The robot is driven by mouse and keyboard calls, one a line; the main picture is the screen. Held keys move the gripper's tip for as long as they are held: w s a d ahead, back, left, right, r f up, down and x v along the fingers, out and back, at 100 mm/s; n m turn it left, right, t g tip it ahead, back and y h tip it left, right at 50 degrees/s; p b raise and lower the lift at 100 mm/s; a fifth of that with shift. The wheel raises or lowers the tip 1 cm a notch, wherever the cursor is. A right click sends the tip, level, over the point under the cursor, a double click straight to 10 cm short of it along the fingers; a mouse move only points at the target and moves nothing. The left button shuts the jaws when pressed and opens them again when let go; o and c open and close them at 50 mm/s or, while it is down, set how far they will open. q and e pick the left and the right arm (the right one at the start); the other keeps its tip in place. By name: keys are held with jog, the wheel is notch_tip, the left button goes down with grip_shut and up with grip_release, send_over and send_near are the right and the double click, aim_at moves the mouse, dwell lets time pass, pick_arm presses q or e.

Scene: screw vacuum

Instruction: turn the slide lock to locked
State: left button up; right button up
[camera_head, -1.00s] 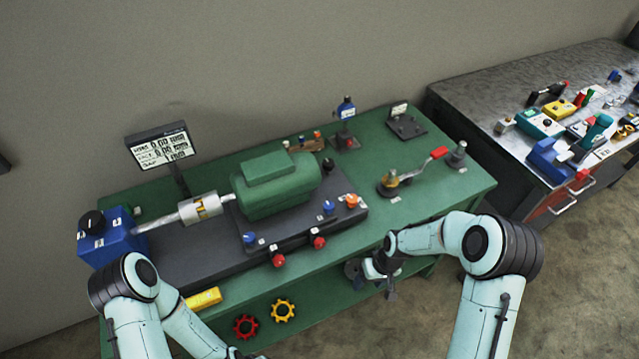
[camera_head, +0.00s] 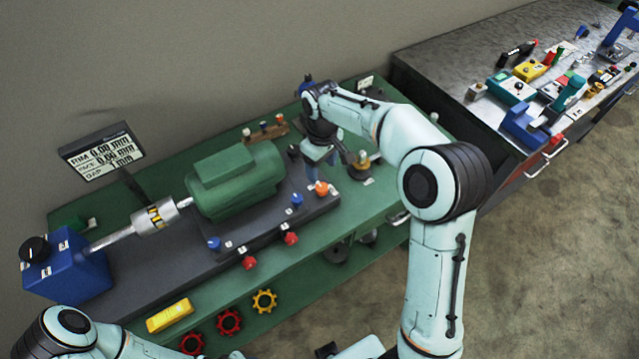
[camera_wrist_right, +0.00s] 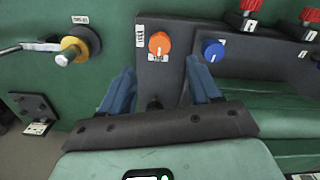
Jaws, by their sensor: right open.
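An orange knob (camera_head: 321,188) sits at the right end of the dark base plate (camera_head: 130,270) that carries the green motor. I take it to be the slide lock; its small label is unreadable. It also shows in the right wrist view, an orange knob (camera_wrist_right: 159,43) with a light pointer line. My right gripper (camera_head: 318,168) is over that end of the plate. In the right wrist view its two blue fingers (camera_wrist_right: 163,82) are spread and empty, with the orange knob ahead between them, apart from both. My left arm shows at lower left; its fingers are out of view.
A blue knob (camera_wrist_right: 213,50) sits close beside the orange one. Red knobs (camera_head: 291,238) line the plate's front. A yellow-collared post with a lever (camera_wrist_right: 72,50) stands near. The green motor (camera_head: 235,185) and a gauge display (camera_head: 103,152) are farther left.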

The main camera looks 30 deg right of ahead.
aim_at(322, 187)
notch_tip(322, 187, down, 8)
jog(key=shift+f, duration=0.2)
jog(key=c, duration=1.1)
